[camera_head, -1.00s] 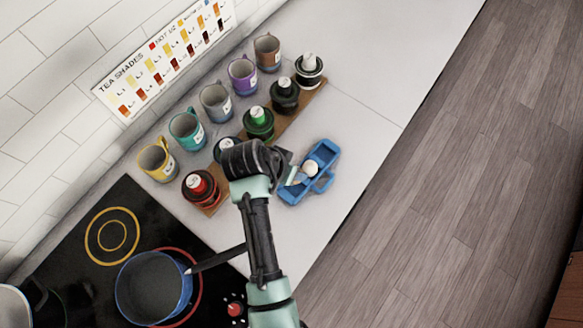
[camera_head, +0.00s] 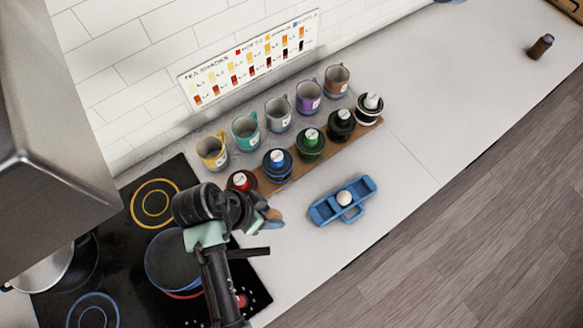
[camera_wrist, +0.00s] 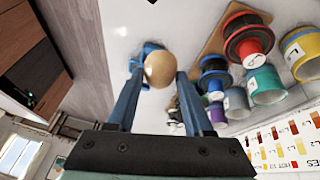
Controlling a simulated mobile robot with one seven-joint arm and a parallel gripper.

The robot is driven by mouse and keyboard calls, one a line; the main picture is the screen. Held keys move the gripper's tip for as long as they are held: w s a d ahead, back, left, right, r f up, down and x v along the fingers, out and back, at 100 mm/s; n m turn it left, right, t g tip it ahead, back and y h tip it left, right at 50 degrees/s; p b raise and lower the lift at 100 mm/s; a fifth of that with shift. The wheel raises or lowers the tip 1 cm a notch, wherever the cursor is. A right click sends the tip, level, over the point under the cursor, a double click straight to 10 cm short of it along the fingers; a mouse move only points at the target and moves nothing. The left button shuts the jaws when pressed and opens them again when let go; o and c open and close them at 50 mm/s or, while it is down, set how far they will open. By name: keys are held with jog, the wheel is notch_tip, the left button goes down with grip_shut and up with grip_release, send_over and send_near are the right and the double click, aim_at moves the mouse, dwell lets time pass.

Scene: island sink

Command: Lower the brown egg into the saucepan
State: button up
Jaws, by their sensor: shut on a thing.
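My gripper (camera_wrist: 158,76) is shut on the brown egg (camera_wrist: 159,68), which sits between its two blue fingertips in the wrist view. In the head view the egg (camera_head: 274,215) shows in part at the end of my gripper (camera_head: 266,214), above the pale counter and to the right of the saucepan. The blue saucepan (camera_head: 163,262) stands on a red-ringed burner of the black cooktop. My arm hides its right part, and its dark handle (camera_head: 250,253) points right over the counter.
A blue tray (camera_head: 362,190) with a pale egg (camera_head: 344,197) lies on the counter. Several coloured mugs and a wooden board (camera_head: 302,167) with several capped containers stand behind. A metal pot (camera_head: 45,270) is at the left, and a grey hood (camera_head: 45,150) hangs at the upper left.

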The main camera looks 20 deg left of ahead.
jog(key=s+a, duration=1.8)
jog(key=a, duration=0.1)
jog(key=shift+s, duration=0.15)
jog(key=shift+d+r, duration=0.1)
jog(key=shift+w+d, duration=0.2)
jog(key=shift+w, duration=0.1)
notch_tip(320, 180, down, 10)
jog(key=b, duration=0.7)
jog(key=shift+b, duration=0.3)
dwell(0.9)
jog(key=shift+f+b, duration=1.6)
jog(key=shift+f, duration=0.6)
dwell(1.0)
